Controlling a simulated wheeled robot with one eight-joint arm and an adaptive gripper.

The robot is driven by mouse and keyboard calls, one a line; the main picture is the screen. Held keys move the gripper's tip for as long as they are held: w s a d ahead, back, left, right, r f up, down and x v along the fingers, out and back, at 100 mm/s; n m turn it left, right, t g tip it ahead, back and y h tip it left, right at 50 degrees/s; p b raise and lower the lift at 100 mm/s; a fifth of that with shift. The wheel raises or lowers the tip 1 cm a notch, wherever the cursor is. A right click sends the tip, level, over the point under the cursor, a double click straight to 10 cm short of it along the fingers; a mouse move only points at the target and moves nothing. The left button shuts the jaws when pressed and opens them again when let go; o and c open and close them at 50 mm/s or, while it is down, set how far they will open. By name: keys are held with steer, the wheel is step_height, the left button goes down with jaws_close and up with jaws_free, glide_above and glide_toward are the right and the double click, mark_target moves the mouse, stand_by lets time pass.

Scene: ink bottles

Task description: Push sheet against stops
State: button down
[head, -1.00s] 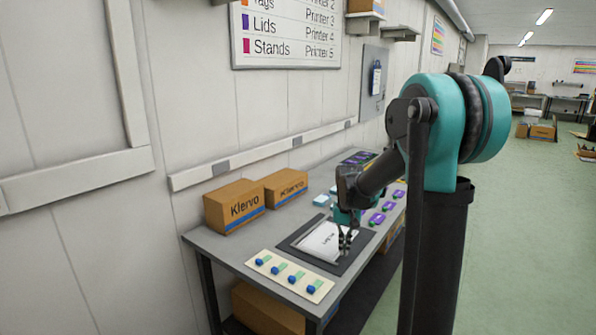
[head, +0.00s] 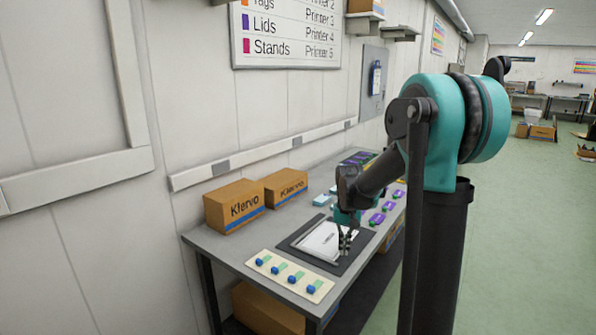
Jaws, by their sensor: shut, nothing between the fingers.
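The white sheet (head: 320,239) lies on a dark mat (head: 289,243) on the grey table, with some small print on it. A thin pale strip runs along the sheet's left side; I cannot tell whether it is a stop or whether the sheet touches it. My gripper (head: 345,246) is shut and empty, pointing down at the sheet's right part. I cannot tell whether its tips touch the sheet. My gripper and arm hide part of the sheet's right and far side.
A cream board (head: 290,276) with several blue pieces lies at the table's near end. Two brown Klervo boxes (head: 234,206) stand along the wall. Purple items (head: 377,219) lie to the right, beyond my gripper. Bare table (head: 225,247) shows at the left.

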steer(key=shift+f, duration=0.9)
steer(key=shift+w+a, duration=0.45)
steer(key=shift+a, duration=0.15)
steer(key=shift+w+a, duration=0.15)
steer(key=shift+a, duration=0.15)
stand_by(0.4)
steer(key=shift+w+r, duration=0.1)
steer(key=shift+r, duration=0.1)
steer(key=shift+s+d+r, duration=0.1)
steer(key=shift+d+r, duration=0.05)
steer(key=shift+r, duration=0.95)
steer(key=shift+s+d+r, duration=0.1)
steer(key=shift+s+r, duration=0.05)
steer(key=shift+r, duration=1)
steer(key=shift+s+d+r, duration=0.1)
steer(key=shift+d+r, duration=0.05)
steer(key=shift+r, duration=0.95)
